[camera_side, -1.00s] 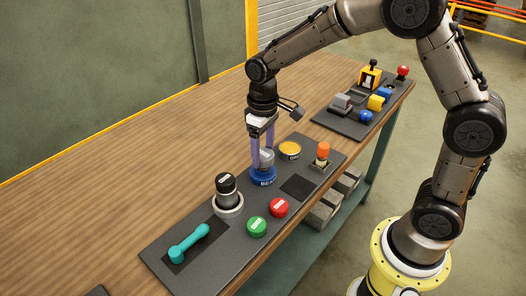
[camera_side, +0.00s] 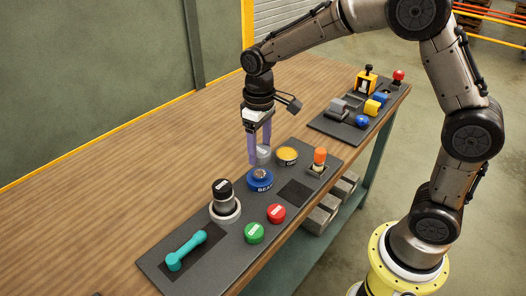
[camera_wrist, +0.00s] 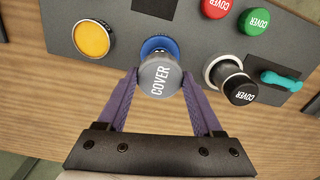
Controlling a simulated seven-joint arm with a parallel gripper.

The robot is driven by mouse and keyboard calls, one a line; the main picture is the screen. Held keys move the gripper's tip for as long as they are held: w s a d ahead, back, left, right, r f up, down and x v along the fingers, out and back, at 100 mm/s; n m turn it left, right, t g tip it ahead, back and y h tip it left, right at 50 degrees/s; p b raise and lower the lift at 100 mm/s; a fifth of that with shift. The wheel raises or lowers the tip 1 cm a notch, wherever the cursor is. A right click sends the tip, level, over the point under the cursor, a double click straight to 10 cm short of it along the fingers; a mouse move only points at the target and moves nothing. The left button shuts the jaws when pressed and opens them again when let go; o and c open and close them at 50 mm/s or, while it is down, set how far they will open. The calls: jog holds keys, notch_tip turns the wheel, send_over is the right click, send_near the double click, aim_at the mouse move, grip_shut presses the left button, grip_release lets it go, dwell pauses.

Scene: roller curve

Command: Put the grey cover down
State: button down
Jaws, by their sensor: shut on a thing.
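My gripper (camera_side: 260,158) has its two purple fingers shut on the grey cover (camera_side: 264,153). In the wrist view the grey cover (camera_wrist: 160,77) is a round cap marked COVER, held between the fingertips (camera_wrist: 162,74). In the side view it is just above and behind the blue base (camera_side: 260,183), which has a small silver top showing. In the wrist view the cover hides part of the blue base (camera_wrist: 157,45). Whether the cover touches anything below is hard to tell.
The dark panel also bears a yellow button (camera_side: 287,154), an orange-topped switch (camera_side: 319,157), a black-capped post (camera_side: 223,193), red (camera_side: 275,213) and green (camera_side: 254,233) caps and a teal lever (camera_side: 186,249). Bare wood tabletop (camera_side: 130,190) lies behind the panel.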

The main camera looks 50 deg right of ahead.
jog(key=shift+s+f, duration=0.15)
jog(key=shift+s, duration=0.2)
jog(key=s+d+r, duration=0.2)
jog(key=s, duration=0.9)
jog(key=s+d+r, duration=0.1)
jog(key=s+r, duration=0.1)
jog(key=s, duration=1)
send_over(295, 192)
jog(key=s, duration=0.1)
notch_tip(295, 192, down, 8)
jog(key=shift+s+r, duration=0.15)
jog(key=shift+r, duration=0.05)
jog(key=shift+w+f, duration=0.35)
jog(key=shift+f, duration=0.1)
jog(key=shift+w+f, duration=0.15)
jog(key=shift+f, duration=0.75)
jog(key=shift+w+f, duration=0.1)
jog(key=shift+f, duration=0.75)
jog(key=shift+f, duration=0.2)
jog(key=shift+c, duration=0.2)
grip_release()
